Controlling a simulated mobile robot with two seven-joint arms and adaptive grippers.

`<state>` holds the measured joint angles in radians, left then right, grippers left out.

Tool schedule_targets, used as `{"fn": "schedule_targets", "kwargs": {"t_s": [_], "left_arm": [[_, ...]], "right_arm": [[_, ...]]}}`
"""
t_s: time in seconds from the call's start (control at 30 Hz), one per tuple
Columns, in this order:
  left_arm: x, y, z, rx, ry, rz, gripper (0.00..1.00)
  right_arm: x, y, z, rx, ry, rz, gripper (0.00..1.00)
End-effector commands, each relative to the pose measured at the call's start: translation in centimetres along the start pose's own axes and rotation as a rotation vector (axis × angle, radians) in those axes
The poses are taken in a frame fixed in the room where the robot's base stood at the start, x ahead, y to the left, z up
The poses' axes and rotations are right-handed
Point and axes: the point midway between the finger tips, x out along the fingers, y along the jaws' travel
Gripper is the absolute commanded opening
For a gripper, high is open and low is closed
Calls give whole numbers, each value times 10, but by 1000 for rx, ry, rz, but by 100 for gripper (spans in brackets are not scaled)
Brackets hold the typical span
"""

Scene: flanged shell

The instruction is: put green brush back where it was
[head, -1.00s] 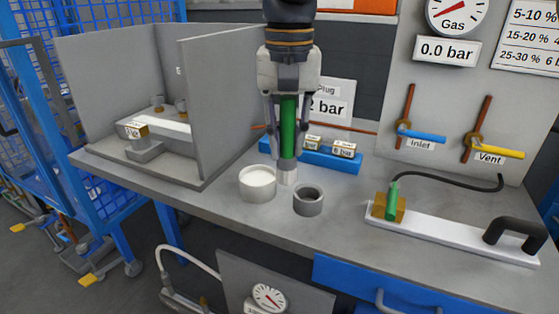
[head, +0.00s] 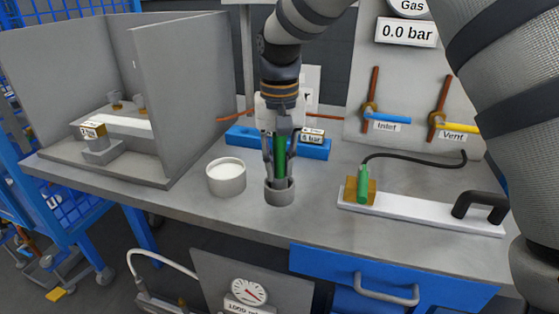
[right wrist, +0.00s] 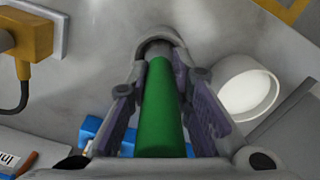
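The green brush (head: 281,158) is upright between the fingers of my right gripper (head: 280,166). The gripper points straight down and looks shut on it. The brush's lower end is inside the small grey cup (head: 279,195) on the bench and is hidden by its rim. In the right wrist view the green handle (right wrist: 160,115) runs between both finger pads into the mouth of the cup (right wrist: 158,48). The fingertips are close above the cup's rim. I cannot see whether the brush touches the bottom. My left gripper is not in view.
A white-filled round dish (head: 226,178) stands just left of the cup. A blue block (head: 245,137) with labelled pieces is behind. A grey-walled booth (head: 180,100) stands left. A white bar with a black handle (head: 420,212) and a green-topped brass fitting (head: 361,185) lies right.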

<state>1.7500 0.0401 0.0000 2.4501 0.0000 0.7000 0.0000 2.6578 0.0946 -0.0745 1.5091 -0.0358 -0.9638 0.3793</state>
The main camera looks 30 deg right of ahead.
Motion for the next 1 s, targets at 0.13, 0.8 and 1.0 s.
{"fn": "schedule_targets", "kwargs": {"t_s": [0.13, 0.8, 1.0], "left_arm": [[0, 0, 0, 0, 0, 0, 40], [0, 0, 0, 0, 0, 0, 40], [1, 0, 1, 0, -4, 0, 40]], "right_arm": [[0, 0, 0, 0, 0, 1, 40], [-99, 0, -1, 0, 2, 0, 40], [-121, 0, 0, 0, -2, 1, 40]]}}
